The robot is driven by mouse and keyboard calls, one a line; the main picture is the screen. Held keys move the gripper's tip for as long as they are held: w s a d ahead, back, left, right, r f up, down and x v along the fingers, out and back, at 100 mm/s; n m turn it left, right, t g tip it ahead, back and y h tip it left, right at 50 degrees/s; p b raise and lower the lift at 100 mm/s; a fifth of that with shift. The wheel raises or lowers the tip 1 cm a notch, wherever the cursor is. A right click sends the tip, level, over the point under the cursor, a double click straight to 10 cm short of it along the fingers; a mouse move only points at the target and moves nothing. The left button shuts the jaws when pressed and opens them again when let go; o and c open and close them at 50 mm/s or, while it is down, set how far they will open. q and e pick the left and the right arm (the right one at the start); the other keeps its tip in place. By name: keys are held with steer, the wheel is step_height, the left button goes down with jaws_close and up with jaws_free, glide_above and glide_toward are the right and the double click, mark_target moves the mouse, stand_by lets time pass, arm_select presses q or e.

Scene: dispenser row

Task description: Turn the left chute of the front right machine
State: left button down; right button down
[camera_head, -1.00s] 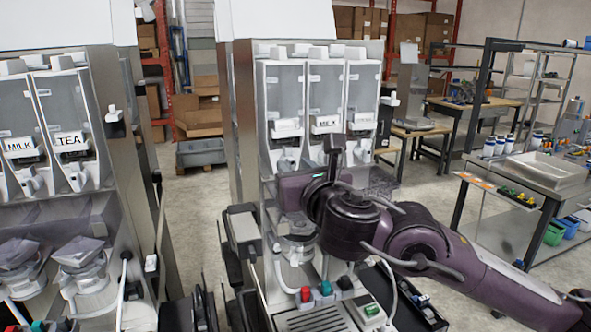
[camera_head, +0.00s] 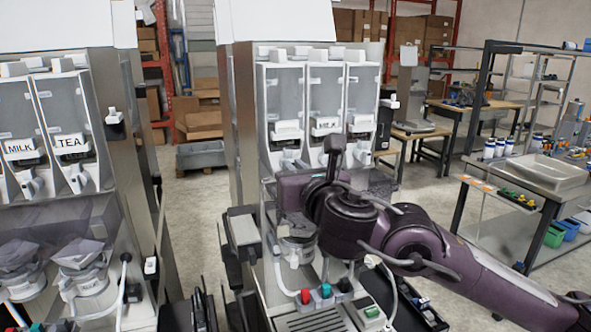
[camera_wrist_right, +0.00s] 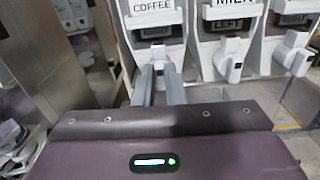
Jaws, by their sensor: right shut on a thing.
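The front right machine (camera_head: 245,140) stands in the middle of the head view with three clear canisters in a row. Its left canister (camera_head: 285,95) has a white chute (camera_head: 287,158) at its foot. In the right wrist view the left canister is labelled COFFEE, and its chute (camera_wrist_right: 158,53) points towards me. My right gripper (camera_wrist_right: 159,72) is shut on this chute, with one grey finger on each side. In the head view the gripper body (camera_head: 292,190) is just below the chute, and its fingertips are hard to make out. My left gripper is not clearly in view.
The middle chute (camera_wrist_right: 234,68), under the MILK canister, is close to the right of my fingers. Below are a drip grate (camera_head: 318,322) and coloured buttons (camera_head: 326,291). Another machine (camera_head: 110,180) stands at left, and a workbench (camera_head: 520,195) at right.

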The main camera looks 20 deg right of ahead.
steer(key=m+b, duration=0.1)
steer(key=m, duration=1.4)
steer(key=f+m+b, duration=0.1)
steer(key=m, duration=0.7)
steer(key=shift+d+f+b, duration=0.1)
steer(key=shift+d+b, duration=0.15)
steer(key=shift+b, duration=0.05)
steer(key=shift+m, duration=0.3)
steer(key=c, duration=1.5)
jaws_free()
steer(key=s, duration=0.7)
steer(key=shift+s+d, duration=0.15)
steer(key=shift+s, duration=0.25)
